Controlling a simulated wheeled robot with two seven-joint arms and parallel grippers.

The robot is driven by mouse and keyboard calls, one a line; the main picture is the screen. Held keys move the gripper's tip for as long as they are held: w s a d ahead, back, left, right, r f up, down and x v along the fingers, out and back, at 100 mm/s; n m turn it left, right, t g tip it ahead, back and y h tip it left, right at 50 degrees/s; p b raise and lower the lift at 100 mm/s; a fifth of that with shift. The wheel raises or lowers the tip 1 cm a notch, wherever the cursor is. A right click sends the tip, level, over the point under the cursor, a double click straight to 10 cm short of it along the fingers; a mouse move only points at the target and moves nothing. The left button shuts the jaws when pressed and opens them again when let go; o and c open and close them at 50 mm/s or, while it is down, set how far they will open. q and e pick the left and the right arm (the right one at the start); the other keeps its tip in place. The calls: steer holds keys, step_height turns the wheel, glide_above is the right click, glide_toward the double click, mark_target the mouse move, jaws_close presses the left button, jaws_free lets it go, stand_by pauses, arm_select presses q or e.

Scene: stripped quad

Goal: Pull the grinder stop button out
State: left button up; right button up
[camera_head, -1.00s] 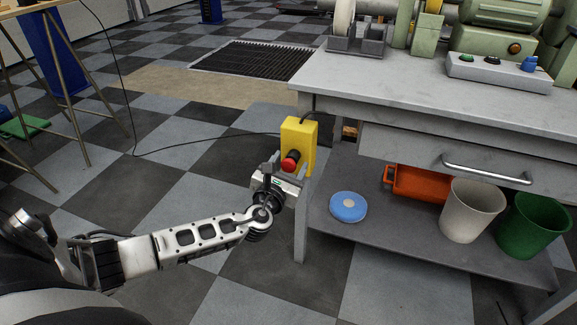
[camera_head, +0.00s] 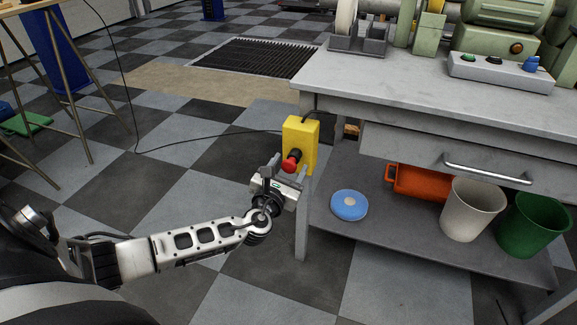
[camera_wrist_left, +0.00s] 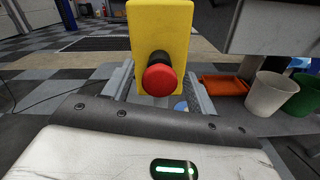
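The grinder stop button (camera_head: 290,163) is a red mushroom head on a black collar. It sticks out of the front of a yellow box (camera_head: 302,138) at the bench's left front corner. In the left wrist view the red head (camera_wrist_left: 159,79) stands in front of the yellow box (camera_wrist_left: 158,22), with the black collar partly behind it. My left gripper (camera_head: 285,173) is just in front of the box. Its grey fingers (camera_wrist_left: 159,88) are spread on either side of the button, with a visible gap on both sides. My right gripper is not in view.
The grey workbench (camera_head: 415,92) is on the right, with a drawer handle (camera_head: 487,168). Its lower shelf holds a blue disc (camera_head: 348,205), an orange container (camera_head: 412,182), a white bin (camera_head: 472,209) and a green bin (camera_head: 533,224). Open checkered floor lies to the left.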

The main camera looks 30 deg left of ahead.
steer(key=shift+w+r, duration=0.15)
arm_select(q)
steer(key=shift+s+d, duration=0.1)
steer(key=shift+s, duration=0.15)
steer(key=p+v, duration=0.2)
steer(key=v, duration=1.3)
steer(key=shift+s+p, duration=0.25)
steer(key=shift+p, duration=0.05)
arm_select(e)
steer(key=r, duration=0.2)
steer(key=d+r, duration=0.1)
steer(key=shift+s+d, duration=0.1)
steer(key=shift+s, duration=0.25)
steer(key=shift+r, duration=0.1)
